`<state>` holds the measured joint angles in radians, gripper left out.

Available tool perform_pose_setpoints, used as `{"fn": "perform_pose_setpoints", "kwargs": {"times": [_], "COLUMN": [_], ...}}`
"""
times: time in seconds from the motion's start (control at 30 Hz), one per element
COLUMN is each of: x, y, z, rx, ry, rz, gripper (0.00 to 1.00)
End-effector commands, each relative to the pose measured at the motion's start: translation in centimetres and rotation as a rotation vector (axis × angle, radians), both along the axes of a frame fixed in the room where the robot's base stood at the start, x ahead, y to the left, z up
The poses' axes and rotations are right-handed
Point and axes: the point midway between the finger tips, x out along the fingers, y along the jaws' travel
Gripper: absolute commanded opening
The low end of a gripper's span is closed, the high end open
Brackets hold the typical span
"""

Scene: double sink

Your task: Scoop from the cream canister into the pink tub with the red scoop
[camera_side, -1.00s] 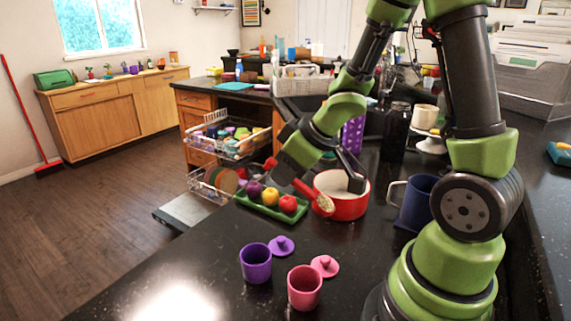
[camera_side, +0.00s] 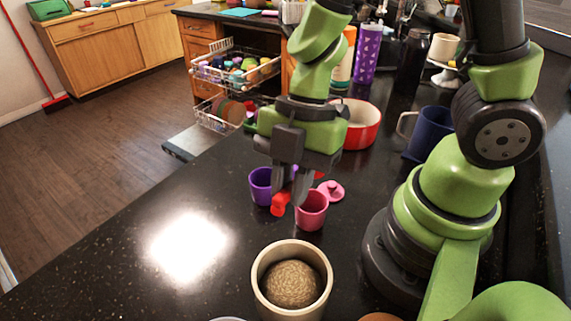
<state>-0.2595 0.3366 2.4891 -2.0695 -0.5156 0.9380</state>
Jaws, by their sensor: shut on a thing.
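The cream canister (camera_side: 261,289) stands open at the front, with a rounded tan grainy mound (camera_side: 293,283) inside. The pink tub (camera_side: 311,213) stands open behind it, its pink lid (camera_side: 331,190) lying beside it. My gripper (camera_side: 291,190) points down just left of the pink tub and is shut on the red scoop (camera_side: 280,204). The scoop is in front of the gap between the pink tub and the purple tub (camera_side: 260,188). Whether the scoop holds anything cannot be told. The inside of the pink tub is mostly hidden.
A red pot (camera_side: 363,128) stands behind my arm, and a dark blue mug (camera_side: 430,133) stands to the right. A purple tumbler (camera_side: 366,55) and a dark jar (camera_side: 411,60) are farther back. The counter left of the canister is clear.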

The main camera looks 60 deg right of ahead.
Motion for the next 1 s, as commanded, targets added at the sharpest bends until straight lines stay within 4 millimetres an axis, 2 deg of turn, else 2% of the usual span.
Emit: {"fn": "perform_pose_setpoints", "kwargs": {"times": [0.73, 1.0], "x": [0.0, 0.2], "y": [-0.1, -0.9], "z": [-4.7, -3.0], "rx": [-0.005, 0.203], "ry": [0.005, 0.028], "rz": [-0.01, -0.015], "gripper": [0.0, 0.0]}}
